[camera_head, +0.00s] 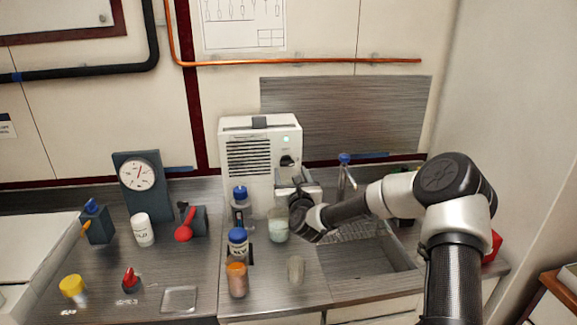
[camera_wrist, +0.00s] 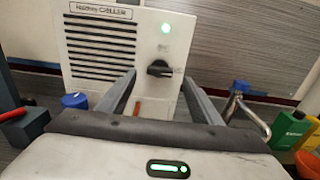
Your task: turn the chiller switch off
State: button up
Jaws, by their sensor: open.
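The chiller (camera_head: 258,190) is a white box with a dark slotted vent, standing on the counter against the wall. In the wrist view its front (camera_wrist: 154,27) carries a label reading "CHILLER", a lit green lamp (camera_wrist: 166,28) and a black rotary switch (camera_wrist: 159,68). The switch's handle lies roughly sideways. My gripper (camera_wrist: 161,80) is open, with one finger to the left and one to the right, just below the switch and apparently in front of the panel. Nothing is between the fingers. In the head view my gripper (camera_head: 296,192) partly covers the chiller's lower right front.
Blue-capped bottles (camera_head: 240,205), an orange-topped jar (camera_head: 237,280) and a beaker (camera_head: 278,225) stand before the chiller. A tap (camera_head: 346,175) and sink (camera_head: 365,272) are to the right. A dial gauge (camera_head: 137,176) and red-handled items (camera_head: 184,232) are left.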

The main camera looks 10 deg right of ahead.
aim_at(287, 164)
jog(key=w, duration=0.5)
jog(key=shift+w, duration=0.1)
jog(key=c, duration=1.1)
jog(key=shift+o, duration=0.2)
